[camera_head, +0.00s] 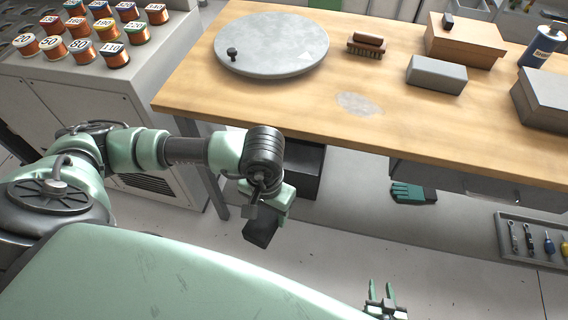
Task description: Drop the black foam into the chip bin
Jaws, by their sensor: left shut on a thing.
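The black foam (262,227) is a small dark block. My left gripper (262,208) is shut on it and holds it in the air in front of the workbench, above the grey floor. A dark open-looking box (308,172) stands under the bench edge, just behind and to the right of my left wrist; it may be the chip bin, but its inside is mostly hidden by the bench and my arm. My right gripper (381,290) shows at the bottom edge, with its fingers apart and empty.
The wooden workbench (300,110) carries a round grey plate (275,50), a brush (366,45), grey blocks and a blue bottle (541,45). Numbered wire spools stand on a cabinet (100,90) at left. A glove (412,193) and tool tray (535,240) lie low at right.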

